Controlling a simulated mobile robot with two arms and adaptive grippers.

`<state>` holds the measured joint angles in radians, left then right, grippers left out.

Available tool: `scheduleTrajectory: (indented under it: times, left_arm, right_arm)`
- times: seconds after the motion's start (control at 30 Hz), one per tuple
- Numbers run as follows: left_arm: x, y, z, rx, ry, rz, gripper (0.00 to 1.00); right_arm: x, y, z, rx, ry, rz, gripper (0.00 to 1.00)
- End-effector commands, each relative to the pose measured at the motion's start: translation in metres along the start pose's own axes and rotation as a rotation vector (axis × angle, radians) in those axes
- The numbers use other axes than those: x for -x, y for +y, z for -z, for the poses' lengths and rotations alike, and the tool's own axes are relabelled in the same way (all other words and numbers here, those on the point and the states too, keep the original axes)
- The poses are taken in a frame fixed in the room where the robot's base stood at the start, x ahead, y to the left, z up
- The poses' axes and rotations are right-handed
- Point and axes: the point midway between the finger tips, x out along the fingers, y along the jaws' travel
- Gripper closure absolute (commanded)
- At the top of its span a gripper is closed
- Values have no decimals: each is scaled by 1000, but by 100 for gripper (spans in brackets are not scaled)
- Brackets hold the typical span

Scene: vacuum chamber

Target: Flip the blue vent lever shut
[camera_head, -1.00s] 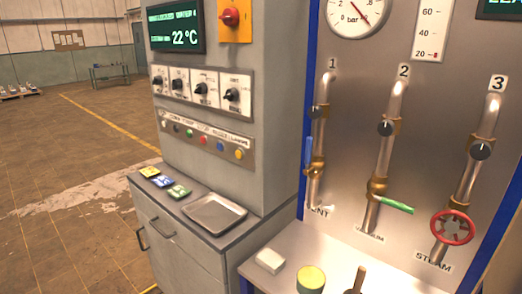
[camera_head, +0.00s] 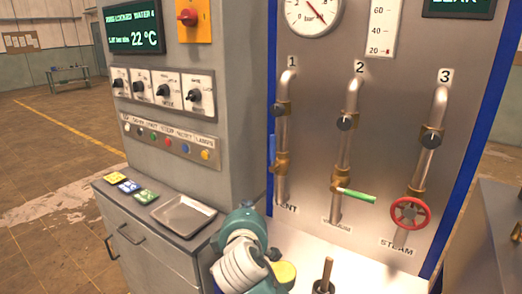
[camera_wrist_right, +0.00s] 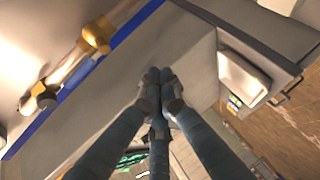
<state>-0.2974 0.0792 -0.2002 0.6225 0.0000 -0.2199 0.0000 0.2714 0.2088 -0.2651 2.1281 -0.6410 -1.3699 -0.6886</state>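The blue vent lever (camera_head: 272,152) stands upright on the left side of pipe 1, above a brass valve body (camera_head: 281,165) and the VENT label. My right arm (camera_head: 242,262), teal and white, is in front of and below the lever, over the bench. Its fingertips cannot be made out in the head view. In the right wrist view the right gripper (camera_wrist_right: 159,80) has its fingers drawn together at the tips with nothing visible between them, apart from the pipes. My left gripper is not in view.
Pipe 2 has a green lever (camera_head: 356,195); pipe 3 has a red handwheel (camera_head: 410,213). A yellow-topped object (camera_head: 285,272) and an upright brown handle (camera_head: 327,272) are on the bench near my arm. A metal tray (camera_head: 183,214) lies on the cabinet at left.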

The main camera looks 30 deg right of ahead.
Motion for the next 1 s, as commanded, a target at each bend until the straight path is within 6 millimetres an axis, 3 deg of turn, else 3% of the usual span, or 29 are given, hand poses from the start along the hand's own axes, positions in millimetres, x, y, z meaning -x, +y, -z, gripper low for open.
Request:
scheduleTrajectory:
  times: [0.03, 0.1, 0.2, 0.3, 0.77, 1.0]
  left_arm:
    - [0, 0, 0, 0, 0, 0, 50]
    - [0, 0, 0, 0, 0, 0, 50]
    - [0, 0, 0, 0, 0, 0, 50]
    - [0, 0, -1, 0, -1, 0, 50]
    - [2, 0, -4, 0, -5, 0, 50]
    - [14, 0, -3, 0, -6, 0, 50]
  right_arm:
    - [-4, 32, 8, 38, -6, -71, 100]
    - [-6, 66, 14, 90, -21, -147, 100]
    - [-6, 99, 20, 140, -40, -221, 100]
    - [-6, 115, 22, 166, -53, -256, 100]
    - [-10, 121, 22, 172, -55, -265, 100]
    - [-46, 133, 21, 175, -58, -264, 100]
